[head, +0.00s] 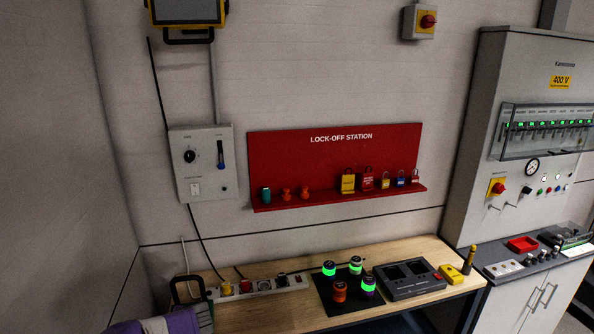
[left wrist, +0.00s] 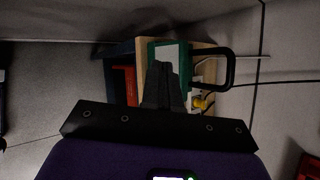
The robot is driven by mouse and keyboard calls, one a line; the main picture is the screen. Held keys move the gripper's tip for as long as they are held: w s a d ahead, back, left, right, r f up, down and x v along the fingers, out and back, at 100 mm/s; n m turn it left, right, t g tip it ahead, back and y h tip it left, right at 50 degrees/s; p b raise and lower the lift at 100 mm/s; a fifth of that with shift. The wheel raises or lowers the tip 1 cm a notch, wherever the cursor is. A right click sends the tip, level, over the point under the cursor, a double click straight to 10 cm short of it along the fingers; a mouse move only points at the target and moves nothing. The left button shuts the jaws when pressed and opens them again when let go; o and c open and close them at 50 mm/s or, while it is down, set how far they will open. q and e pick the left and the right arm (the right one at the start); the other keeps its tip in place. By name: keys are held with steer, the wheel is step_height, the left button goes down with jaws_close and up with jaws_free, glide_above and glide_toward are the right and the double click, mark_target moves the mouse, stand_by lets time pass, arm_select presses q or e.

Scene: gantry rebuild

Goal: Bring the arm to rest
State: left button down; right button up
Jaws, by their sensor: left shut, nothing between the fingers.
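My left gripper (left wrist: 163,84) shows in the left wrist view as two dark fingers close together, shut with nothing between them. Past the fingertips there is a green-edged item with a pale face (left wrist: 157,52) and a black loop handle (left wrist: 229,70). In the head view, part of my purple and white left arm enters at the bottom left corner, beside the left end of the workbench (head: 265,318). The fingertips cannot be made out clearly there. My right arm and gripper are in neither view.
A power strip (head: 262,287), a black mat (head: 323,297) with several green-lit and orange cylinders, and a grey device (head: 405,282) occupy the bench. A red lock-off board (head: 340,152) and a grey switch box (head: 205,178) hang on the wall. A cabinet (head: 480,130) stands right.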

arm_select(q)
steer(key=s+d+f+n+g+h+b, duration=0.1)
steer(key=d+f+h, duration=0.15)
steer(key=f, duration=0.35)
steer(key=s+d+f+g+h+b, duration=0.1)
steer(key=s+d+f, duration=0.15)
steer(key=f, duration=0.35)
steer(key=s+d+f+n+g+h+b, duration=0.1)
steer(key=s+d+f+n+h+b, duration=0.3)
steer(key=s+d+f+n, duration=0.5)
steer(key=s+d+f+n+g+h+b, duration=0.1)
steer(key=s+d+f+n+h+b, duration=0.3)
steer(key=s+f, duration=1.2)
steer(key=d+f+n+b, duration=0.1)
steer(key=d+n, duration=0.3)
steer(key=d, duration=0.2)
steer(key=shift+s+n+g, duration=0.3)
steer(key=shift+s+n, duration=0.05)
steer(key=shift+n, duration=0.05)
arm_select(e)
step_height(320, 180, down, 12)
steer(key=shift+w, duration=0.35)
arm_select(q)
steer(key=shift+b, duration=0.3)
